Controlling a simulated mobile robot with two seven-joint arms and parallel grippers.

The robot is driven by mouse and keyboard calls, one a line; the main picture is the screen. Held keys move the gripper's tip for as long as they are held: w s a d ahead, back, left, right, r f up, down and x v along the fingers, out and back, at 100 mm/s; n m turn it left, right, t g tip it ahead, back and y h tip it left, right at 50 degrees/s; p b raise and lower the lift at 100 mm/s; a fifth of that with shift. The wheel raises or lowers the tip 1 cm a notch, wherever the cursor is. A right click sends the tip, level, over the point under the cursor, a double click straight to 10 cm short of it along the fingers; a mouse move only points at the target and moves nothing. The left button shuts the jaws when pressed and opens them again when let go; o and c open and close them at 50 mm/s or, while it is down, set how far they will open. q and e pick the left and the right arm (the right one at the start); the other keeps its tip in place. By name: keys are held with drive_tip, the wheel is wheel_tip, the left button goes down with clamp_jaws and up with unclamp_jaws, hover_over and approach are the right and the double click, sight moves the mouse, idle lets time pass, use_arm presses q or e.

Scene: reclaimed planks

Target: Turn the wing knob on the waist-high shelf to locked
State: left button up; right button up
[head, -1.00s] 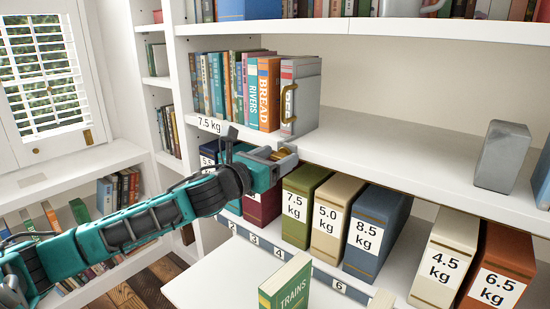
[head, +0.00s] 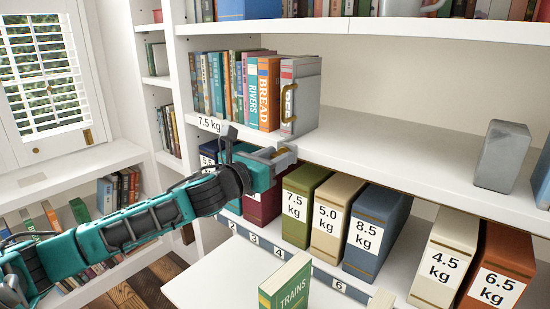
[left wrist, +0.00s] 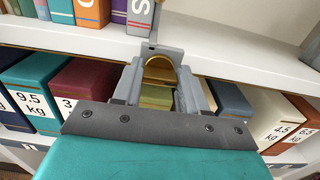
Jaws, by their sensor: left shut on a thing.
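The brass wing knob (left wrist: 158,70) is at the front edge of the waist-high shelf (left wrist: 215,55), between my left gripper's fingers in the left wrist view. My left gripper (left wrist: 158,85) is shut on it. Any lock marking and the knob's exact angle are hidden by the fingers. My right gripper is not in view.
Books, including BREAD (head: 269,92), and a grey binder (head: 300,97) stand on the shelf above the gripper. A grey block (head: 502,156) stands at right, with bare shelf between. A TRAINS book (head: 286,284) stands in front.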

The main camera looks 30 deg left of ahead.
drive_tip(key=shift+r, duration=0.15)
use_arm(q)
drive_tip(key=n+p, duration=0.2)
drive_tip(key=shift+r+n, duration=0.1)
drive_tip(key=shift+n, duration=0.2)
drive_tip(key=shift+a+n+p, duration=0.1)
drive_tip(key=shift+n+p, duration=0.4)
drive_tip(key=shift+n, duration=0.4)
drive_tip(key=shift+n+p, duration=0.55)
drive_tip(key=shift+n, duration=0.35)
drive_tip(key=shift+n+p, duration=0.5)
drive_tip(key=shift+n, duration=0.4)
drive_tip(key=n+p, duration=0.4)
drive_tip(key=n, duration=0.3)
drive_tip(key=shift+a, duration=0.1)
drive_tip(key=shift+f+n+p, duration=0.3)
drive_tip(key=shift+n+p, duration=0.45)
drive_tip(key=shift+n, duration=0.55)
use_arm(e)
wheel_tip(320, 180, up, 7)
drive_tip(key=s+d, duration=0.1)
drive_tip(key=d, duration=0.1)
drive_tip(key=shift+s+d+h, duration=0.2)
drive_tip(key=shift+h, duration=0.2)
use_arm(q)
drive_tip(key=shift+n, duration=0.3)
